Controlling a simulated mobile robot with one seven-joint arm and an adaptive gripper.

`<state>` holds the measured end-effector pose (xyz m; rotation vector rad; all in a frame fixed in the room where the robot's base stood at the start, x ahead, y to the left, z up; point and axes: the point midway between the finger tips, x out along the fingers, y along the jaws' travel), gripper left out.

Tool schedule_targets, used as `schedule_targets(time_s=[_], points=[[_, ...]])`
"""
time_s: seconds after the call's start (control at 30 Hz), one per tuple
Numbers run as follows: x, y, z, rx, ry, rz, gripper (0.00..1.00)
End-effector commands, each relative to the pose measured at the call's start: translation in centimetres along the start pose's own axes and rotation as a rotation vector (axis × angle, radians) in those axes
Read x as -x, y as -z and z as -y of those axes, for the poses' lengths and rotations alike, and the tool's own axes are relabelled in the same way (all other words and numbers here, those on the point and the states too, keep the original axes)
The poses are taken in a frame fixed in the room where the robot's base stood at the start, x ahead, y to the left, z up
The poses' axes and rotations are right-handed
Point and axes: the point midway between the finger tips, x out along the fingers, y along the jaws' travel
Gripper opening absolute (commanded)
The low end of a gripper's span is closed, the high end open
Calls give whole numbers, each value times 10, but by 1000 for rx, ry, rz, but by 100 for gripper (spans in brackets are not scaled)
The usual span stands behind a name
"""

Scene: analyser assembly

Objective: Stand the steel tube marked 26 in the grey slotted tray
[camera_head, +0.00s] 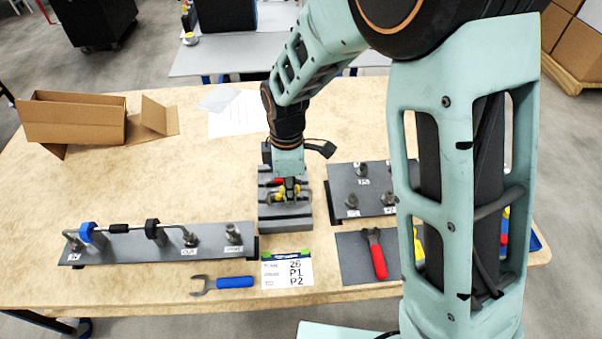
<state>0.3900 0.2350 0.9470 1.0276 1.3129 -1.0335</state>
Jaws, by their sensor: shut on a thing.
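The grey slotted tray (286,222) lies near the middle of the table. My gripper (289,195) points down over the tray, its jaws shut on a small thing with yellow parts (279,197). My wrist and jaws hide most of this thing, and no number on it can be read. A red bit (277,181) shows beside the jaws. A bent steel tube (138,229) with a blue collar and black collars runs along the dark plate at the left. I cannot tell which tube bears the mark 26.
A card (287,270) reads 26, P1 and P2. A blue-handled wrench (222,284) lies left of it, and a red-handled tool (377,255) lies on a dark mat. A plate with fittings (342,184) is right of the tray. An open carton (72,122) stands back left.

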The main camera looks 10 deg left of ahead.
Motion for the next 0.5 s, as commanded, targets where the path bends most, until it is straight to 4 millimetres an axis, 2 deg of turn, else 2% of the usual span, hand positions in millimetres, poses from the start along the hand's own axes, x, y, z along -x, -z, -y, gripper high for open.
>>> schedule_targets(time_s=[0.2,0.5], points=[[-13,6,-8,-4,0,-1,0],[-24,7,-8,-4,1,-1,0]])
